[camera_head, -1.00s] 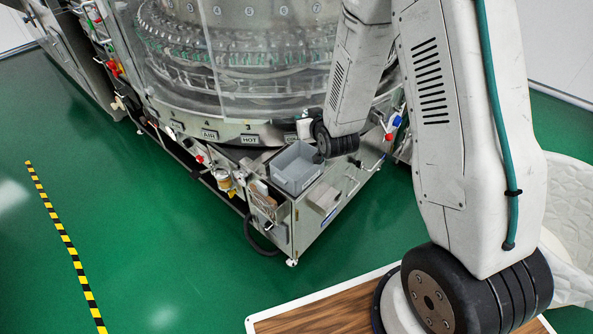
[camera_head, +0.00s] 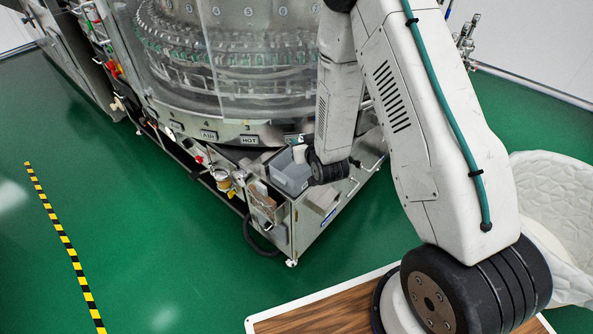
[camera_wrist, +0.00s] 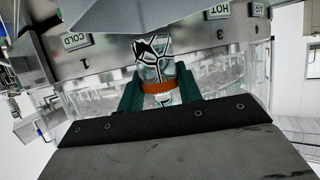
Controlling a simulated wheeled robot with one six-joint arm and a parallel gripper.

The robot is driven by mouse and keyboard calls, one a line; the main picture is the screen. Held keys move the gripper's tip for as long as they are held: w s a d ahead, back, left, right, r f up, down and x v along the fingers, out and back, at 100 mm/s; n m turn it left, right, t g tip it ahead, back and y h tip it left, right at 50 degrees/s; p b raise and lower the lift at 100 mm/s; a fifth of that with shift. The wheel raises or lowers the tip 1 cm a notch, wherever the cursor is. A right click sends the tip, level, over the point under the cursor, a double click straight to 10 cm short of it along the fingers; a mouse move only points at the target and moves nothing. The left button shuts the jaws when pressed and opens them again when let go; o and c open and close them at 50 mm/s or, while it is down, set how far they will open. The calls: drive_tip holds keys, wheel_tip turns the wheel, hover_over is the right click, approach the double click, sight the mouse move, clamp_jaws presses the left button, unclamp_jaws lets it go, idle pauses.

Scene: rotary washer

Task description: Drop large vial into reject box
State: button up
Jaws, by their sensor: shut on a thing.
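The large vial (camera_wrist: 152,66) is clear glass with dark reflections and an orange band at its neck. My gripper (camera_wrist: 158,88) is shut on it, with a green finger on each side of the neck, in the wrist view. The grey open box (camera_head: 287,178), which I take as the reject box, stands on the corner ledge of the washer in the head view. My wrist is over the box's right side and hides part of it. The vial and fingertips cannot be made out in the head view. A grey shape fills the top of the wrist view, perhaps the box.
The round washer (camera_head: 225,70) with clear panels rises behind the box. Its metal rim carries labels such as HOT (camera_head: 249,140). A wooden-topped surface (camera_head: 320,318) lies at the front.

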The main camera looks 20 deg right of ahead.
drive_tip(key=shift+f, duration=2.2)
drive_tip(key=o, duration=1)
drive_tip(key=shift+o, duration=0.2)
drive_tip(key=v, duration=0.8)
drive_tip(key=shift+w, duration=0.1)
